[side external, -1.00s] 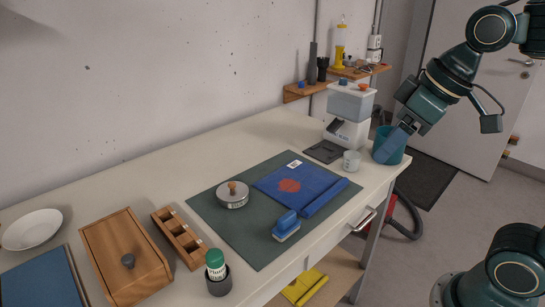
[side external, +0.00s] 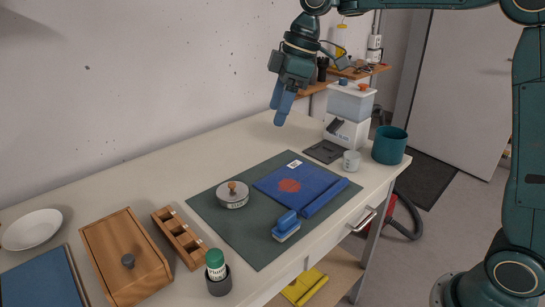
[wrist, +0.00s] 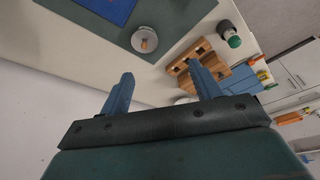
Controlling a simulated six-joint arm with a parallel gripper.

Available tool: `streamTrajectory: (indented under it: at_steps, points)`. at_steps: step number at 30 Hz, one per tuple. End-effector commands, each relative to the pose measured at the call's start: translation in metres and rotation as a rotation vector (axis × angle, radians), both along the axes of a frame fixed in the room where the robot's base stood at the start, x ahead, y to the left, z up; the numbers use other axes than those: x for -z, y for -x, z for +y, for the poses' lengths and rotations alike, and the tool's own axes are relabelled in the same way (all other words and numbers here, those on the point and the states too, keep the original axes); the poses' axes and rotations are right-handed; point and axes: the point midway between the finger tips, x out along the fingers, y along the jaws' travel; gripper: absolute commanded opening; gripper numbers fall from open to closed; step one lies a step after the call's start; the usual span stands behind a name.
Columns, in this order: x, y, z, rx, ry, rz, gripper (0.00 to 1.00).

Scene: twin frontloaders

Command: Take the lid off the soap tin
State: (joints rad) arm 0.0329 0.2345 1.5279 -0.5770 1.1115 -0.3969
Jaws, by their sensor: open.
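A round grey metal tin (side external: 233,201) stands on the dark green mat, its lid (side external: 231,190) on top with an orange-brown knob. I take it to be the soap tin. In the wrist view the lidded tin (wrist: 144,41) shows near the top centre, beyond my fingertips. My gripper (side external: 280,109) is above the back of the bench, up and to the right of the tin, well apart from it. Its two blue fingers point down and are spread with nothing between them; the wrist view also shows the open gripper (wrist: 160,70).
A wooden box (side external: 127,262), a slotted wooden holder (side external: 178,238) and a green-capped bottle (side external: 215,262) stand left. A mug (side external: 351,160) and teal bucket (side external: 390,146) stand right.

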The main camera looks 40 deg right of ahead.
Motion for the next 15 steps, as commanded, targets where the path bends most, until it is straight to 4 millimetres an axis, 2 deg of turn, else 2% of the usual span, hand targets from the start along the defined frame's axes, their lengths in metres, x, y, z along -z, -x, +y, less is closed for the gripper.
streamTrajectory:
  at_steps: [1, 6, 15]
  points:
    - [0.007, -0.012, 0.001, -0.033, 0.003, 0.007, 0.64]
    - [0.027, -0.045, 0.003, -0.156, 0.012, 0.018, 0.64]
    - [0.072, -0.092, 0.005, -0.364, 0.027, 0.031, 0.64]
